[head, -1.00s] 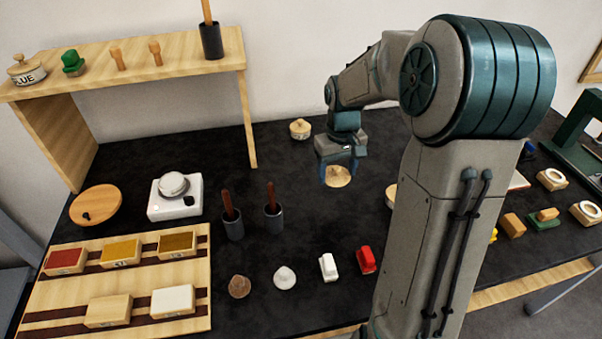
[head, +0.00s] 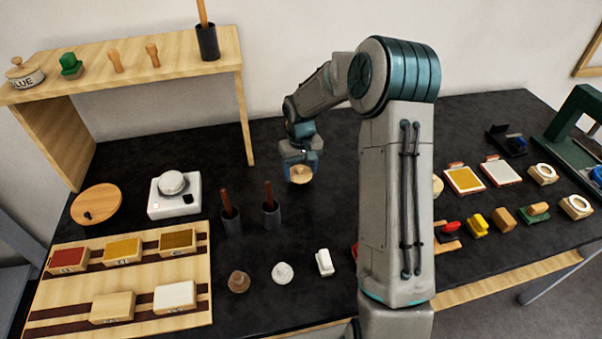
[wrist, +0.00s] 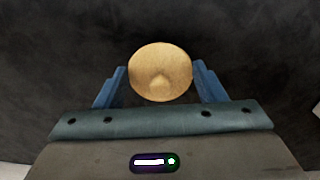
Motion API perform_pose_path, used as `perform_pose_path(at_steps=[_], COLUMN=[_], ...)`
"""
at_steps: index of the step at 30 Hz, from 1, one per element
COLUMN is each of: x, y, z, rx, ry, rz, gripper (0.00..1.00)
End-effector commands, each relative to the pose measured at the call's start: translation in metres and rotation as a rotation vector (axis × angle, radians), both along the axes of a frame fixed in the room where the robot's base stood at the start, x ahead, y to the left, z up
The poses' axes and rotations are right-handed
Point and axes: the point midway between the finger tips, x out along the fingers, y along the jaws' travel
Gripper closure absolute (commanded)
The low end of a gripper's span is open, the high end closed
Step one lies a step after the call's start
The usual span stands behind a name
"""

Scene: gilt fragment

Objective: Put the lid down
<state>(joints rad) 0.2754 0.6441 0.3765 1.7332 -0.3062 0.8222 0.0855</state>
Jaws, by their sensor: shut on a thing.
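The lid (head: 301,174) is a small round disc of pale wood with a raised knob. My gripper (head: 300,178) is shut on it, over the dark table behind the two dark cups.
A white device (head: 174,196) and a round wooden board (head: 96,204) stand to the left. Two dark cups (head: 271,217) with brown handles stand in front of the lid. A wooden shelf (head: 128,65) is at the back left. The table around the lid is clear.

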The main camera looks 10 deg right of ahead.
Motion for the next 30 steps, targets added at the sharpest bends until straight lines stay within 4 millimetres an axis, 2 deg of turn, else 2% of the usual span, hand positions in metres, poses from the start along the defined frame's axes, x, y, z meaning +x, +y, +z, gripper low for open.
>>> perform_pose_path(at_steps=[5, 15, 16, 18, 26, 30], x=[-0.001, 0.0, 0.0, 0.0, 0.0, 0.0], y=[0.0, 0.0, 0.0, 0.0, 0.0, 0.0], z=[-0.022, -0.027, -0.026, -0.026, -0.025, -0.018], rx=[0.001, 0.0, 0.0, 0.0, 0.0, -0.001], ry=[0.003, 0.001, 0.0, 0.0, 0.0, -0.002], rz=[0.001, 0.0, 0.0, 0.0, 0.0, 0.0], gripper=[0.58, 0.58, 0.31, 0.15, 0.15, 0.15])
